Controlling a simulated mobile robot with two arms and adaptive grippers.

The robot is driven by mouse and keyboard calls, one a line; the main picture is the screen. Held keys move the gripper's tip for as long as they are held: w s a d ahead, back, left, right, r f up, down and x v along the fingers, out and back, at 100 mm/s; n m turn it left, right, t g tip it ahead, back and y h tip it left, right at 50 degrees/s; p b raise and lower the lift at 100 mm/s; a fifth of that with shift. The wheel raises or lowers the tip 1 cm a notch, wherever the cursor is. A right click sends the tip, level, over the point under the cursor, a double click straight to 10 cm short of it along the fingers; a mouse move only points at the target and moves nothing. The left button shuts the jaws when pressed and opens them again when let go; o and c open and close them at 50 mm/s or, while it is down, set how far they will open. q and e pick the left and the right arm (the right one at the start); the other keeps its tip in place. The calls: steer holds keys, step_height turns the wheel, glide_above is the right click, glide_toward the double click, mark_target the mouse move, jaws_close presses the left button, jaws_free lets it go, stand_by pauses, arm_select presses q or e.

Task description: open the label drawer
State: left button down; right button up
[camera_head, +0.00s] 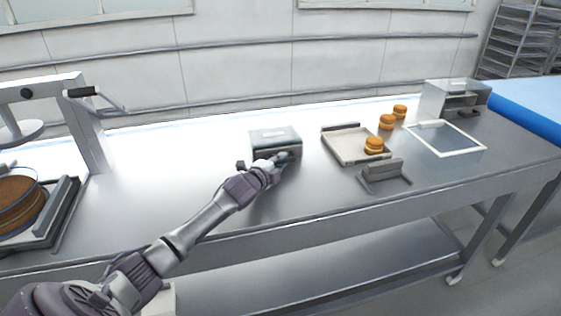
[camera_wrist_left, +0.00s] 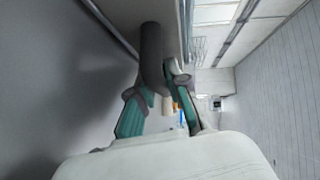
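The label drawer unit is a small grey metal box (camera_head: 275,136) on the steel table in the head view, with its front facing me. No gap from a pulled-out drawer can be made out at its front. My left gripper (camera_head: 281,160) is at the right part of that front and covers some of it. In the left wrist view, its teal fingers (camera_wrist_left: 160,88) slant inward to a dark grey handle (camera_wrist_left: 152,55), which lies between the tips and seems held by them. My right gripper is in neither view.
Right of the box are a shallow tray (camera_head: 346,145), filled buns (camera_head: 387,122), a dark grey stand (camera_head: 382,171), a white-framed panel (camera_head: 446,138) and a metal box (camera_head: 440,98). A press (camera_head: 95,125) and round cakes (camera_head: 18,205) stand left. Table between is clear.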

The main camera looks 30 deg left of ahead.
mark_target(296, 205)
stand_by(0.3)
arm_select(q)
steer(key=shift+s+d, duration=0.25)
steer(key=shift+d, duration=0.05)
steer(key=s+d+p, duration=0.1)
steer(key=s+d, duration=0.2)
steer(key=s+d+p, duration=0.2)
steer(key=s+d, duration=0.1)
steer(key=d, duration=0.1)
steer(key=s+d+p, duration=0.2)
steer(key=s+d, duration=0.1)
steer(key=shift+d, duration=0.2)
steer(key=shift+s+d+p, duration=0.3)
steer(key=shift+s+d, duration=0.2)
steer(key=shift+d, duration=0.15)
steer(key=c, duration=1.4)
jaws_free()
